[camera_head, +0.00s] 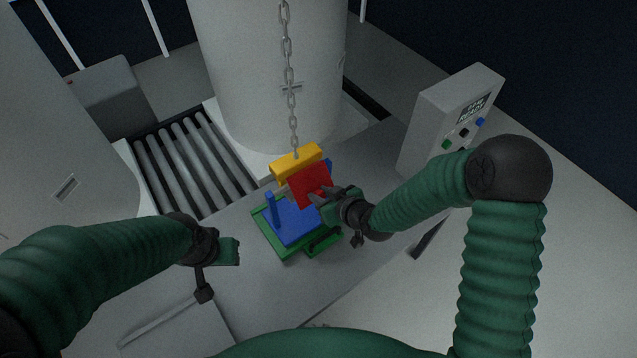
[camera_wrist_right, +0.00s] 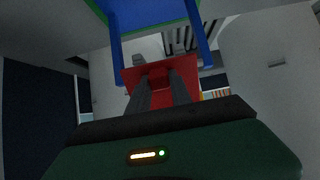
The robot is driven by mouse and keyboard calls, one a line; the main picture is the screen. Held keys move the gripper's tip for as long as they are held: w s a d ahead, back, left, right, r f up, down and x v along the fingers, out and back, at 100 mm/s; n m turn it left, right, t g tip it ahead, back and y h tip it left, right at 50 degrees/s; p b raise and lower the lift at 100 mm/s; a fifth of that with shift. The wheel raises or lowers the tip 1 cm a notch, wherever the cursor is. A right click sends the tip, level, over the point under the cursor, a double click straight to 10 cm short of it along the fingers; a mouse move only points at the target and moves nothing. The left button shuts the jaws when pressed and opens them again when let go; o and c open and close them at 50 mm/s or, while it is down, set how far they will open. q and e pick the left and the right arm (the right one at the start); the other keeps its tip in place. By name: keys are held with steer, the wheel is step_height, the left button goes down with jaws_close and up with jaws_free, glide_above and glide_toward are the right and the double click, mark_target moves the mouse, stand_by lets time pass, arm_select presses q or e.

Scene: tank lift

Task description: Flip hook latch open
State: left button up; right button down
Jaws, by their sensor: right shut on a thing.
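A yellow hook block (camera_head: 297,161) hangs on a chain (camera_head: 289,85) above a blue block with posts (camera_head: 292,222) on a green base (camera_head: 327,243). A red latch plate (camera_head: 309,185) sits at the hook block, tilted. My right gripper (camera_head: 322,197) is shut on the red latch plate from the right. In the right wrist view the fingers (camera_wrist_right: 166,82) meet the red plate (camera_wrist_right: 134,75), with blue posts (camera_wrist_right: 114,38) on both sides. My left gripper (camera_head: 230,251) is in the lower left of the head view, away from the hook; its finger gap is not clear.
A large pale tank (camera_head: 265,75) stands behind the hook, and another (camera_head: 60,130) is at the left. A roller conveyor (camera_head: 190,160) lies between them. A control box (camera_head: 450,115) with coloured buttons stands at the right. Grey floor is clear in front of the green base.

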mark_target(320, 194)
step_height(320, 194, up, 5)
steer(key=g+h+p, duration=0.3)
steer(key=g+p, duration=0.1)
steer(key=p, duration=0.3)
steer(key=shift+w+a+g, duration=0.1)
steer(key=shift+g, duration=0.2)
steer(key=shift+w+a+r+g+h+p, duration=0.15)
steer(key=shift+w+r+g+h+p, duration=0.1)
steer(key=shift+r+g+h+p, duration=0.55)
steer(key=shift+w+a+r+g+h+p, duration=0.1)
steer(key=shift+w+r+g+h+p, duration=0.15)
steer(key=shift+g, duration=0.25)
steer(key=shift+w+r+g+h+p, duration=0.15)
steer(key=shift+g+p, duration=0.15)
steer(key=shift+g, duration=0.2)
steer(key=shift+r, duration=0.15)
steer(key=c, duration=1.4)
jaws_free()
steer(key=shift+o, duration=1.2)
steer(key=shift+a, duration=0.1)
